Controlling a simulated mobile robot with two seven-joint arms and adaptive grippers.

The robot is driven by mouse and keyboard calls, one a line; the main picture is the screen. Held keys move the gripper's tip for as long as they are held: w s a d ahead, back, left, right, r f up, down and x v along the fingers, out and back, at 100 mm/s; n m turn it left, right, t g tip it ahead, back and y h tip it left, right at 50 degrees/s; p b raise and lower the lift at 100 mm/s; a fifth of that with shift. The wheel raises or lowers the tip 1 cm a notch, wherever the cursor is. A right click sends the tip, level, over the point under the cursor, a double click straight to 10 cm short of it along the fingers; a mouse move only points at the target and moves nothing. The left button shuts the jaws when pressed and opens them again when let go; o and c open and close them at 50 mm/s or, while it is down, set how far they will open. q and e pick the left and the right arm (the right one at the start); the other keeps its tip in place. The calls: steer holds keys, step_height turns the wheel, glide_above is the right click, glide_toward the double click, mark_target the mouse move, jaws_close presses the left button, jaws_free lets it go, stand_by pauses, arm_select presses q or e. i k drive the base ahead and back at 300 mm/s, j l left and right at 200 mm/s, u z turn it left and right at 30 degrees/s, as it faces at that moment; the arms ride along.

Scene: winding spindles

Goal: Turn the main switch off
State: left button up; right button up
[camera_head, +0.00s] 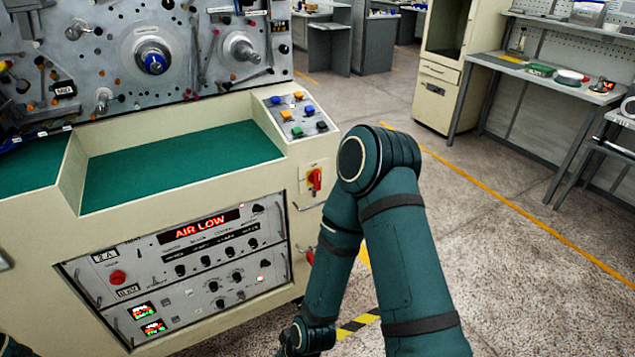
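The main switch appears to be the red rotary handle (315,180) on a yellow backing. It sits on the cream front of the winding machine, right of the green bed, and its handle looks roughly upright. My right arm comes in from the bottom, bends at an elbow right of the switch, and runs down to a dark wrist joint at the bottom edge. My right gripper is below the picture and apart from the switch. A small dark piece shows in the bottom left corner; my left gripper cannot be made out.
The control panel (185,240) below the green bed (180,165) reads "AIR LOW" in red and has a red button (117,277). Coloured push buttons (297,112) sit above the switch. A cabinet (440,75) and workbench (545,72) stand behind open floor.

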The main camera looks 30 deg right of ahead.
mark_target(315, 177)
steer(key=i+l, duration=0.1)
steer(key=l, duration=0.35)
steer(key=i+l, duration=0.15)
steer(key=l, duration=0.3)
steer(key=i+l, duration=0.1)
steer(key=l, duration=0.35)
steer(key=i+l, duration=0.1)
steer(key=l, duration=0.35)
steer(key=i+l+u, duration=0.1)
steer(key=l, duration=0.35)
steer(key=i+l, duration=0.15)
steer(key=l, duration=0.3)
steer(key=i+l, duration=0.1)
steer(key=l, duration=0.4)
